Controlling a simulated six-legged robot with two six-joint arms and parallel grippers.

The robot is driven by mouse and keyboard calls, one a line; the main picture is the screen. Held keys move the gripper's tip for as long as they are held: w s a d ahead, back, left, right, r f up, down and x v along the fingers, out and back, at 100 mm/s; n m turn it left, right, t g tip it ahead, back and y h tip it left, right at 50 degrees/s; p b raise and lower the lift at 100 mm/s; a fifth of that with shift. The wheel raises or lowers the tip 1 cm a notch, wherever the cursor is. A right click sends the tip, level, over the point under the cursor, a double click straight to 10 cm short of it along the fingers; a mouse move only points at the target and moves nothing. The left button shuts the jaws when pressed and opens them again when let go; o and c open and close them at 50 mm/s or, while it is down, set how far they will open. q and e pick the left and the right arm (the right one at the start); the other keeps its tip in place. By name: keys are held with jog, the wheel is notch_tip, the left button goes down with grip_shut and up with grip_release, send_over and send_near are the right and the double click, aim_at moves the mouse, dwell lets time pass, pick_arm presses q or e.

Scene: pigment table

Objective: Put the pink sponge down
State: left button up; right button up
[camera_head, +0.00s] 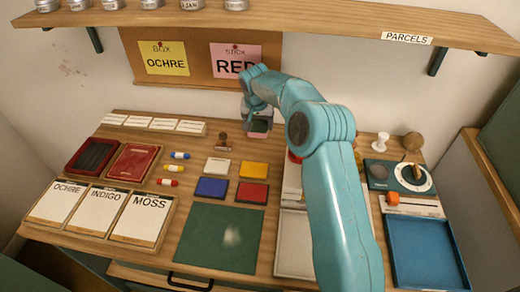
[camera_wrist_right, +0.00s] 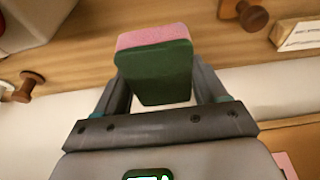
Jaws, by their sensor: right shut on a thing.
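The pink sponge (camera_wrist_right: 154,38) has a pink layer and a dark green layer. My right gripper (camera_wrist_right: 155,98) is shut on it, with a finger on each side. In the head view the sponge (camera_head: 258,127) shows small below my right gripper (camera_head: 258,118), near the back of the table and in front of the pinboard. I cannot tell whether its underside touches the table. My left gripper is not in view.
A wooden-handled stamp (camera_head: 222,142) stands just left of the sponge. Coloured tiles, including a yellow one (camera_head: 253,170), lie nearer the front. A green mat (camera_head: 205,240) and a blue tray (camera_head: 425,250) lie at the front. My right arm hides part of the table.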

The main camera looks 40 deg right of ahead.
send_over(260, 148)
jog(key=f, duration=0.5)
jog(key=shift+s+a+f+p, duration=0.3)
jog(key=shift+s+a+f, duration=0.05)
jog(key=shift+f, duration=0.05)
notch_tip(260, 148, down, 4)
jog(key=shift+r+p, duration=0.1)
jog(key=shift+p, duration=0.25)
jog(key=shift+f, duration=0.2)
jog(key=shift+a, duration=0.1)
jog(key=shift+f+b, duration=0.15)
jog(key=shift+b, duration=0.25)
jog(key=o, duration=0.9)
jog(key=shift+o, duration=0.2)
jog(key=shift+s, duration=0.1)
